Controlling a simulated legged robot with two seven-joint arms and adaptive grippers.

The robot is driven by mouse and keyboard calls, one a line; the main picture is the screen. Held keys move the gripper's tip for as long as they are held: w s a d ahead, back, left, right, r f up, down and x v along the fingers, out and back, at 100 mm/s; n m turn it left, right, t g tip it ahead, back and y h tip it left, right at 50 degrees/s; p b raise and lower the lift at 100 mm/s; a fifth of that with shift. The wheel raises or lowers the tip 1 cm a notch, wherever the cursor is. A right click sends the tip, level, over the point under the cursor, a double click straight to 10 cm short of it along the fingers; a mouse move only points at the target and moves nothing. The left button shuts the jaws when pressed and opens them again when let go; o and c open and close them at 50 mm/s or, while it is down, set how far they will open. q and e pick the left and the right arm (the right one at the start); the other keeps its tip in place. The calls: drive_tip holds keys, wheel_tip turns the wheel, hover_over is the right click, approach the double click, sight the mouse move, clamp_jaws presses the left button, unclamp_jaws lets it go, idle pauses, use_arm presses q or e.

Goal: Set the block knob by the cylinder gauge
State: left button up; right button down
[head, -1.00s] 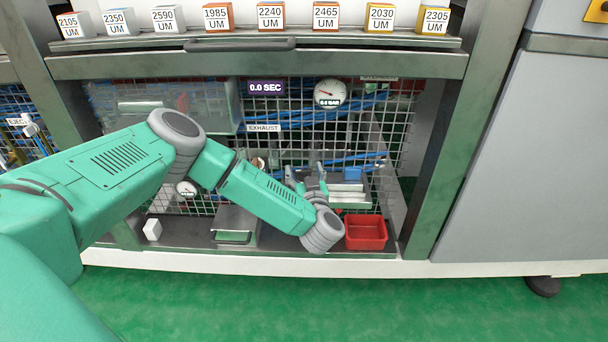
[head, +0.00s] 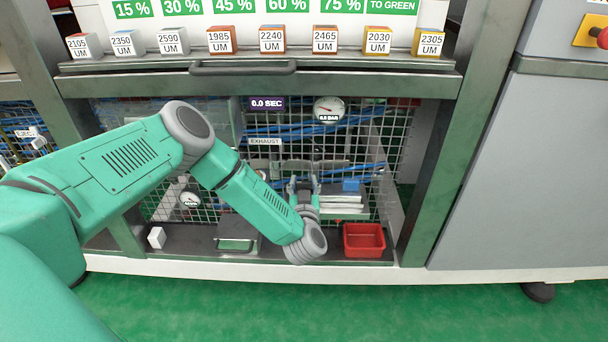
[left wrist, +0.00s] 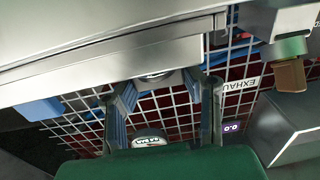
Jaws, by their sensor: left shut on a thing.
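My left gripper (head: 304,186) is inside the open bay under the shelf, in front of the wire mesh. In the left wrist view its two fingers (left wrist: 163,106) stand either side of a grey rounded knob (left wrist: 160,78) under a metal block (left wrist: 110,60). The gripper is shut on this knob, which is mostly hidden. A round white dial gauge (head: 329,109) hangs up and right of the gripper, its small readout looking like 0.0 BAR. I cannot read which is the cylinder gauge. My right gripper is not in view.
A red bin (head: 364,241) stands on the bay floor right of my wrist. A metal tray (head: 236,240) and a white block (head: 156,237) are left of it. The shelf (head: 400,88) with labelled cubes overhangs the bay. A display (head: 267,103) reads 0.0 SEC.

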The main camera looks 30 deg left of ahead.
use_arm(q)
drive_tip(key=shift+r+m+t+h+p, duration=0.3)
drive_tip(key=shift+m+t+h+p, duration=0.4)
drive_tip(key=shift+m+h+p, duration=0.4)
drive_tip(key=m+t+h, duration=0.1)
drive_tip(key=h, duration=0.1)
drive_tip(key=shift+f+h+p, duration=0.15)
drive_tip(key=shift+h+p, duration=0.2)
drive_tip(key=shift+h, duration=0.05)
drive_tip(key=m+h, duration=0.3)
drive_tip(key=h, duration=0.1)
drive_tip(key=shift+a+f+t, duration=0.1)
drive_tip(key=shift+f+t, duration=0.05)
drive_tip(key=shift+t, duration=0.15)
drive_tip(key=shift+f+m+h, duration=0.1)
drive_tip(key=shift+m+h, duration=1.4)
drive_tip(key=shift+h, duration=0.9)
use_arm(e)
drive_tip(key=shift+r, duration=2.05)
use_arm(q)
drive_tip(key=shift+h, duration=0.3)
drive_tip(key=o, duration=1.2)
drive_tip(key=shift+s, duration=0.1)
